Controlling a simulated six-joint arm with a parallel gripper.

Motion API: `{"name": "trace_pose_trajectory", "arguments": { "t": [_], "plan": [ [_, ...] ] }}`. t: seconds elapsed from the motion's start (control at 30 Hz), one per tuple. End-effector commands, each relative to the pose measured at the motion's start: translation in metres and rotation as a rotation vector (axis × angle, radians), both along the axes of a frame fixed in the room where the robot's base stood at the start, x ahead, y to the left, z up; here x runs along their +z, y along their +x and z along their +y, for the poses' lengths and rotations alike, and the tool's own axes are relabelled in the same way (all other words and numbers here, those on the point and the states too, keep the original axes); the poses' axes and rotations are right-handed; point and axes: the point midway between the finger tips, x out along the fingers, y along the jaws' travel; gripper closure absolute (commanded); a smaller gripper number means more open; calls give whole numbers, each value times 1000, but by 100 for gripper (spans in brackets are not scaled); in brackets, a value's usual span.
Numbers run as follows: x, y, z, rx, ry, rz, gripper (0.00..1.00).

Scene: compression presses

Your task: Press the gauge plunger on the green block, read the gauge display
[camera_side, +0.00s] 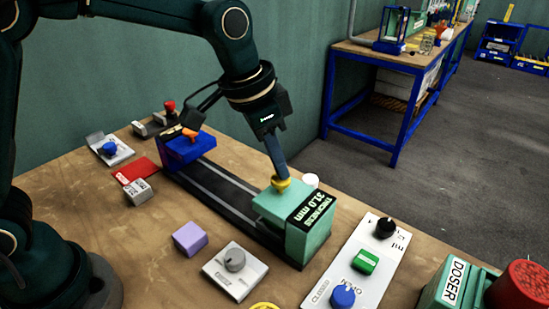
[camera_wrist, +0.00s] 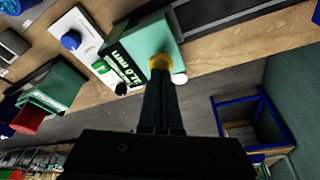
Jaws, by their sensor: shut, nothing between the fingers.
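The green block (camera_side: 285,212) stands at the near end of a dark rail on the wooden bench. A yellow plunger (camera_side: 281,185) sits on its top; it also shows in the wrist view (camera_wrist: 160,61). The gauge display (camera_side: 314,212) is a dark panel on the block with green characters, turned in the picture; it appears to read "THICKNESS 31.0 mm". The display also shows in the wrist view (camera_wrist: 122,60). My gripper (camera_side: 280,174) is shut and empty, pointing down, its fingertips at the plunger and seemingly touching it. The fingertips partly hide the plunger.
A blue block (camera_side: 187,148) with an orange top stands at the rail's far end. A knob box (camera_side: 236,268), a purple block (camera_side: 190,238) and a white switch panel (camera_side: 340,273) are close to the green block. A green doser (camera_side: 455,287) stands at the lower right.

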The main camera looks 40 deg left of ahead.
Motion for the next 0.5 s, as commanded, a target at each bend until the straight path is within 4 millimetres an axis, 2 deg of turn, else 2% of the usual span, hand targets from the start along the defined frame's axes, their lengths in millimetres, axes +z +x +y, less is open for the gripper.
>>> {"name": "trace_pose_trajectory", "arguments": {
  "t": [0.5],
  "plan": [
    [36,1,0,1,-1,-5,100]
  ]
}}
